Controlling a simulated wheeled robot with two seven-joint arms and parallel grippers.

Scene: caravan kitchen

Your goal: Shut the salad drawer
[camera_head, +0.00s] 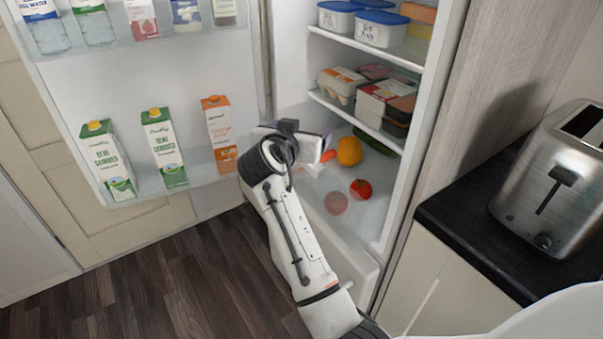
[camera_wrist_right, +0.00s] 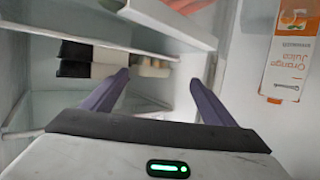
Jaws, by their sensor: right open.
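The salad drawer (camera_head: 357,226) is at the bottom of the open fridge in the head view, with a pale front. How far it is pulled out is hard to tell, because my right arm covers its left part. My right gripper (camera_head: 325,146) is at the fridge opening, above the drawer's left side. In the right wrist view its purple fingers (camera_wrist_right: 160,85) are apart with nothing between them. My left gripper is not in view.
The open fridge door on the left holds cartons (camera_head: 165,147) and bottles. Shelves (camera_head: 362,120) above carry egg boxes and lidded tubs (camera_head: 381,28). A dark counter (camera_head: 470,235) with a toaster (camera_head: 555,185) stands right. An orange juice carton (camera_wrist_right: 290,55) is near my right gripper.

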